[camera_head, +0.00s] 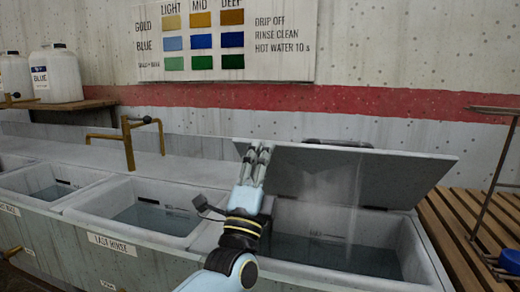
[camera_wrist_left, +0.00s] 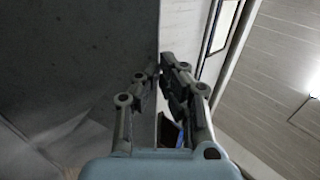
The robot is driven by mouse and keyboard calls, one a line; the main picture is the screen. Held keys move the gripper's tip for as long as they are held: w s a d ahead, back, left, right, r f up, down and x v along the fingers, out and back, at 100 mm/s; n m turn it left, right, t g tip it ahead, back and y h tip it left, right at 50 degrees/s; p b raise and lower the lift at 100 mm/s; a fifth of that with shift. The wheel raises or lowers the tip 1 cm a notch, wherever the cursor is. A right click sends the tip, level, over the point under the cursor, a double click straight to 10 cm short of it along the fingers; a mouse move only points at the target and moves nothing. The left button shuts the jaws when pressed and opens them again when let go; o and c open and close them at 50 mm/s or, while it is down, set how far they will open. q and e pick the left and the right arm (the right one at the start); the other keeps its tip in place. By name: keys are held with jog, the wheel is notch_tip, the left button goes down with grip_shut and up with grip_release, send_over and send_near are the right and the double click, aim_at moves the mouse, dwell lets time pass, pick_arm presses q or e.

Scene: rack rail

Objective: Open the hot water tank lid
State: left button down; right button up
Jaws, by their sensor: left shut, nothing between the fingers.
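The hot water tank lid (camera_head: 385,180) is a flat grey panel, raised and tilted over the tank at the right of the basin row. Its dark inner face shows, and a black handle shows at its upper edge (camera_head: 338,143). The hot water tank (camera_head: 410,255) is open below it, with dark water and faint steam. My left gripper (camera_head: 257,150) is shut and empty, its fingers pointing up at the lid's left part. In the left wrist view, the gripper (camera_wrist_left: 162,65) is beside the lid's edge, the lid's dark face (camera_wrist_left: 80,50) at left; contact is unclear. My right gripper is out of view.
Rinse basins with water (camera_head: 155,218) stand left of the tank, with a brass tap (camera_head: 128,140) behind. A slatted wooden shelf (camera_head: 455,235) with a metal stand (camera_head: 490,185) is at the right. White jugs (camera_head: 65,75) stand at the back left.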

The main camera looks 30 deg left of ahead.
pick_arm(q)
jog(key=w+r+g+p, duration=0.1)
jog(key=r+p, duration=0.1)
jog(key=p, duration=0.1)
jog(key=w+a+r+g+p, duration=0.1)
jog(key=w+r+p, duration=0.1)
jog(key=p, duration=0.2)
jog(key=w+r+p, duration=0.2)
jog(key=p, duration=0.2)
jog(key=shift+a+r+g+h, duration=0.15)
jog(key=shift+a+g+h, duration=0.1)
jog(key=shift+g+h, duration=0.15)
jog(key=w+a+r+g+p, duration=0.1)
jog(key=w+a+p, duration=0.1)
jog(key=w, duration=0.6)
jog(key=w+a+r+g+p, duration=0.1)
jog(key=w+a+r+p, duration=0.1)
jog(key=w, duration=0.6)
jog(key=shift+w+a+g+h, duration=0.3)
jog(key=shift+a+h, duration=0.1)
